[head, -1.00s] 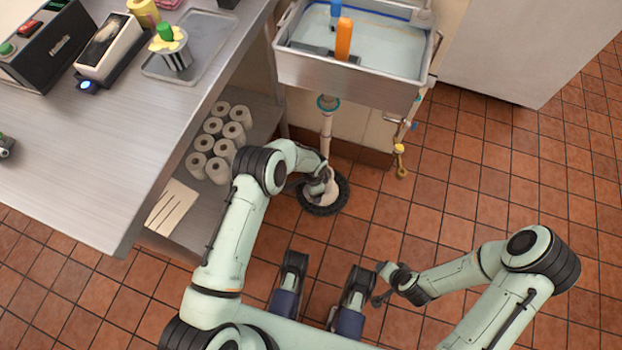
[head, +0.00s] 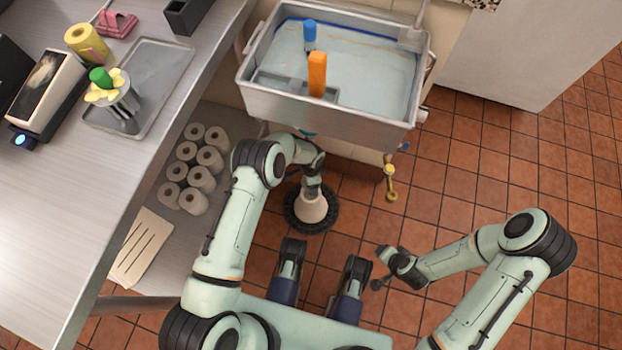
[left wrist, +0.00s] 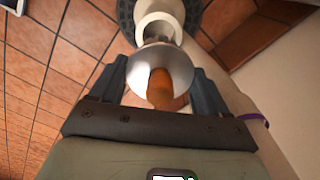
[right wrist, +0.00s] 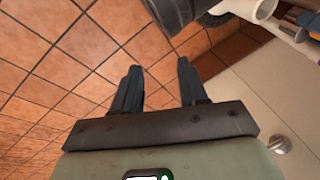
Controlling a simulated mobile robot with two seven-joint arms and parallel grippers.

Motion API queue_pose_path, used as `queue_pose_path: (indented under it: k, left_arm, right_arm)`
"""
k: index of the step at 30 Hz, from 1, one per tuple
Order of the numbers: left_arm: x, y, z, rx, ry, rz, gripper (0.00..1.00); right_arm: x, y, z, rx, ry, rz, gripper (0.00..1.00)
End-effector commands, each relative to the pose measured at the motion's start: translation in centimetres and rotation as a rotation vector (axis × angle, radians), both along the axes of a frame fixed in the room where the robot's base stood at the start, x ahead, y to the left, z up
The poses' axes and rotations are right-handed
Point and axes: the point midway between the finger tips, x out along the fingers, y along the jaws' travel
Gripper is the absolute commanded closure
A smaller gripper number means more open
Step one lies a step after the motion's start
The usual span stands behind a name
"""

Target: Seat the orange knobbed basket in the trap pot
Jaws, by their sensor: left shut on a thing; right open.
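My left gripper (head: 312,183) is under the sink, low above the floor. In the left wrist view its fingers (left wrist: 160,75) are shut on a shiny metal basket (left wrist: 177,62) with an orange knob (left wrist: 160,90). Just beyond the basket is a pale, round-mouthed pot (left wrist: 160,20), which I take to be the trap pot, in a dark ring. The head view shows this pot (head: 312,213) as a pale cone shape. The basket overlaps its mouth in the picture; I cannot tell whether they touch. My right gripper (head: 378,268) is open and empty; its fingers (right wrist: 158,85) are apart.
The sink (head: 330,112) with water, an orange upright piece (head: 317,75) and a blue one (head: 309,36) overhangs the pot. The counter (head: 100,190) stands left, with paper rolls (head: 195,168) on its lower shelf. A yellow valve (head: 390,180) is right. Tiled floor is open at right.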

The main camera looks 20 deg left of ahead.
Motion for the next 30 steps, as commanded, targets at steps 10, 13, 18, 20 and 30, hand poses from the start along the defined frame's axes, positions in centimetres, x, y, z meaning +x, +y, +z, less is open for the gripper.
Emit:
queue_pose_path:
  k: [10, 13, 18, 20, 30]
  left_arm:
    - [0.0, 0.0, 0.0, 0.000, 0.000, 0.000, 0.55]
    - [0.0, 0.0, -0.1, 0.000, 0.000, 0.000, 0.55]
    - [0.0, 0.1, -0.8, 0.000, 0.001, 0.000, 0.55]
    - [0.0, 0.1, -1.2, 0.000, 0.001, 0.000, 0.55]
    - [0.0, 0.1, -3.1, 0.000, 0.001, -0.001, 0.55]
  right_arm:
    - [-0.1, 0.0, -0.1, 0.001, 0.003, 0.000, 0.57]
    - [-0.4, 0.0, -0.5, 0.001, 0.014, 0.000, 0.57]
    - [-1.6, -0.2, -1.7, 0.003, 0.055, -0.003, 0.57]
    - [-2.1, -0.3, -2.3, 0.003, 0.072, -0.004, 0.57]
    - [-5.2, -0.8, -4.9, 0.009, 0.177, -0.011, 0.57]
